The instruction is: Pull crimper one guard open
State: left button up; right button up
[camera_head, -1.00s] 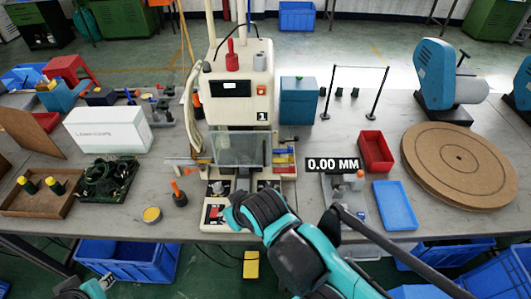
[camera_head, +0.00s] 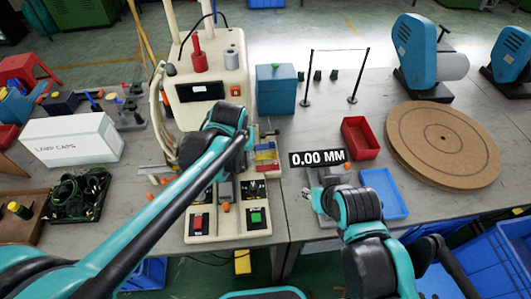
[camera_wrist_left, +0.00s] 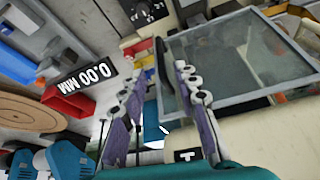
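Crimper one (camera_head: 210,75) is the cream machine at the table's middle. Its guard (camera_wrist_left: 238,62), a clear panel in a grey frame, fills the right of the left wrist view; in the head view my left arm mostly hides it. A dark upright bar (camera_wrist_left: 163,68), perhaps the guard's handle, shows between the fingertips of my left gripper (camera_wrist_left: 160,80). The fingers are apart, and I cannot tell whether either touches the bar.
Red (camera_head: 198,221) and green (camera_head: 256,217) buttons are on the crimper's front base. A blue box (camera_head: 276,90) stands close on its right. A red bin (camera_head: 360,138), blue tray (camera_head: 384,202) and round board (camera_head: 443,145) lie further right. A white lamp caps box (camera_head: 70,140) stands left.

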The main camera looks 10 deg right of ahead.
aim_at(245, 157)
pick_arm(q)
jog(key=b+x, duration=0.2)
jog(key=x, duration=0.5)
jog(key=shift+w+a+f+b, duration=0.1)
jog(key=shift+f+b, duration=0.15)
jog(key=shift+b, duration=0.1)
grip_shut()
